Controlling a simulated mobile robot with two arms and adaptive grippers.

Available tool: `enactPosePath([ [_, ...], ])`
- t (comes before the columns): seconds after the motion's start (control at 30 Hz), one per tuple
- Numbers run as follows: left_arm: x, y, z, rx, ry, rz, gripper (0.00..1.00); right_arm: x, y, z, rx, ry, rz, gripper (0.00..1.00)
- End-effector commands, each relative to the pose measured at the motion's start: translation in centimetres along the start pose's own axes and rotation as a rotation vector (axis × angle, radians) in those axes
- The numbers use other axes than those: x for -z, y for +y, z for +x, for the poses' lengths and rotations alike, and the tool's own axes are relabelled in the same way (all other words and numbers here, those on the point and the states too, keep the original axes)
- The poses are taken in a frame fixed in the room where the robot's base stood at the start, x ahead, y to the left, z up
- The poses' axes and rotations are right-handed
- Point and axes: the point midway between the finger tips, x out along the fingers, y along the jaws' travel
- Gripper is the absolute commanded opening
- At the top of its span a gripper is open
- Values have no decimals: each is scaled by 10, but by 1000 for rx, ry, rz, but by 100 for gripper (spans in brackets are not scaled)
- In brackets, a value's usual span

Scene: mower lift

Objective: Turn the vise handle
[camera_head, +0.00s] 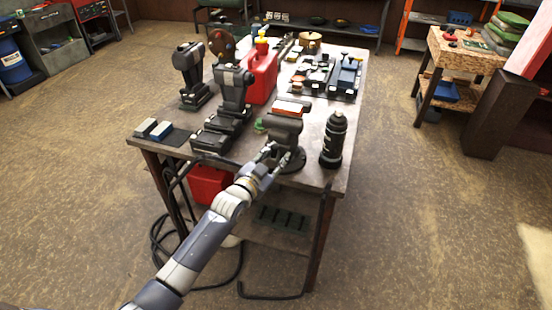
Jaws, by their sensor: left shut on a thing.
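A dark grey bench vise (284,136) stands on the near right part of the workbench (315,178). My left arm reaches up from the lower left. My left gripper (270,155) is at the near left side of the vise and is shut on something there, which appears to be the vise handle. The handle is mostly hidden by the fingers and too small to make out clearly. My right gripper is not in view.
Black power drills (234,95), a red fuel can (262,73) and a tool case (325,76) crowd the bench. Floor is open on both sides; a black cable lies below.

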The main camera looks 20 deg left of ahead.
Motion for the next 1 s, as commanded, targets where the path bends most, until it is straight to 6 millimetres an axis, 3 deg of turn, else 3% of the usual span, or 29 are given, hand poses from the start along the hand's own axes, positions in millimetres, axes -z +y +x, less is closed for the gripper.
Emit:
enactPosePath([
  [0.3, -4, 1, -1, -10, 19, -131, 10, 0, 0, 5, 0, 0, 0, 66],
  [0.87, -4, 1, -1, -12, 24, -160, 10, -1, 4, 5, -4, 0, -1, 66],
  [0.9, -4, 1, -1, -12, 24, -160, 38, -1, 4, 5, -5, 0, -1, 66],
  [1.0, -3, 0, -1, -11, 25, -160, 55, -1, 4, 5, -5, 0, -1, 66],
])
